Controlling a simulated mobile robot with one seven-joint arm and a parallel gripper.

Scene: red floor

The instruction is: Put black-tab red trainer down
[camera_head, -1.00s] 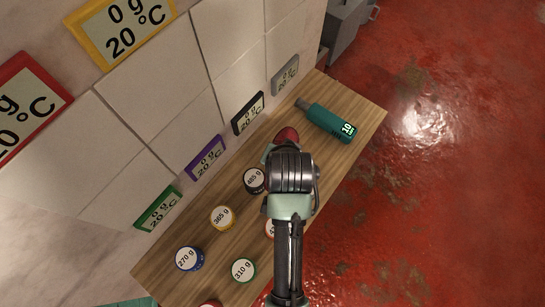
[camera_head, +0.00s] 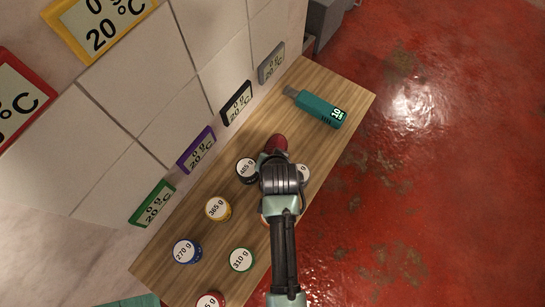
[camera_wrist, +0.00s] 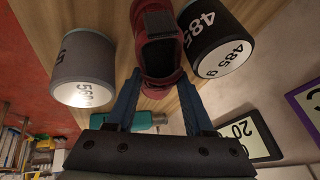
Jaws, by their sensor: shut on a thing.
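The red trainer (camera_head: 276,143) shows just past my wrist in the head view, above the wooden bench (camera_head: 330,82). In the wrist view the trainer (camera_wrist: 150,68) has a dark opening and a black tab. My gripper (camera_wrist: 159,84) is shut on it, with one blue finger on each side. The trainer is between a black 485 g weight (camera_wrist: 214,42) and a grey 560 g weight (camera_wrist: 84,72). Whether its sole touches the bench cannot be told. My wrist hides part of it in the head view.
A teal handheld device (camera_head: 320,108) lies at the bench's far end, with bare wood around it. Yellow (camera_head: 218,208), blue (camera_head: 187,251) and green (camera_head: 242,259) weights stand nearer. Coloured display panels (camera_head: 236,103) line the tiled wall. Red floor lies right.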

